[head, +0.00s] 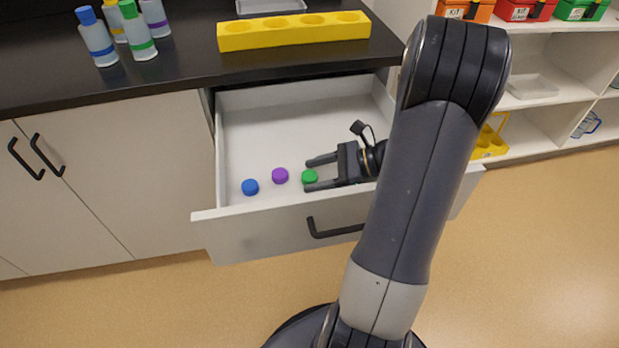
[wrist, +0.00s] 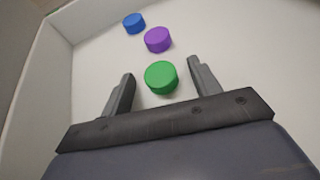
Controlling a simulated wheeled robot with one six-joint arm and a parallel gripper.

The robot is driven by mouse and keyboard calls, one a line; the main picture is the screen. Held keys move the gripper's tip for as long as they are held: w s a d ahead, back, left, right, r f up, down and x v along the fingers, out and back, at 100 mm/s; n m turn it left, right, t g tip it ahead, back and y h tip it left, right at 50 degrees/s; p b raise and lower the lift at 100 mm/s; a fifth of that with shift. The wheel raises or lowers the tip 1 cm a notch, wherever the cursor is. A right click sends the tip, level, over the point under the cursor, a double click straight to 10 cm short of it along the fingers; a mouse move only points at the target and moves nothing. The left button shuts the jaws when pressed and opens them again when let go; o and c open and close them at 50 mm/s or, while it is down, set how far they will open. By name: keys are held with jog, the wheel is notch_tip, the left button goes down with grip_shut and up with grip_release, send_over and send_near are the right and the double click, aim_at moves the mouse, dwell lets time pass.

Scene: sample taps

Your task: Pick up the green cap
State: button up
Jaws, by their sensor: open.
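The green cap (head: 309,176) lies on the floor of the open white drawer (head: 290,115). My gripper (head: 307,175) is open inside the drawer, its two fingers on either side of the green cap. In the wrist view the green cap (wrist: 161,77) sits between the fingertips of my gripper (wrist: 160,78), with a visible gap to each finger. A purple cap (head: 280,175) and a blue cap (head: 250,187) lie to its left in the head view. They lie beyond it in the wrist view, the purple cap (wrist: 158,39) nearer than the blue cap (wrist: 134,23).
The drawer's front panel (head: 270,232) and side walls surround the caps. Above is a dark counter (head: 180,62) with a yellow rack (head: 295,32) and several capped bottles (head: 138,35). White shelves (head: 560,110) with kit boxes stand at the right. The drawer's back left is clear.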

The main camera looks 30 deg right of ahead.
jog(key=shift+c, duration=0.3)
jog(key=c, duration=1)
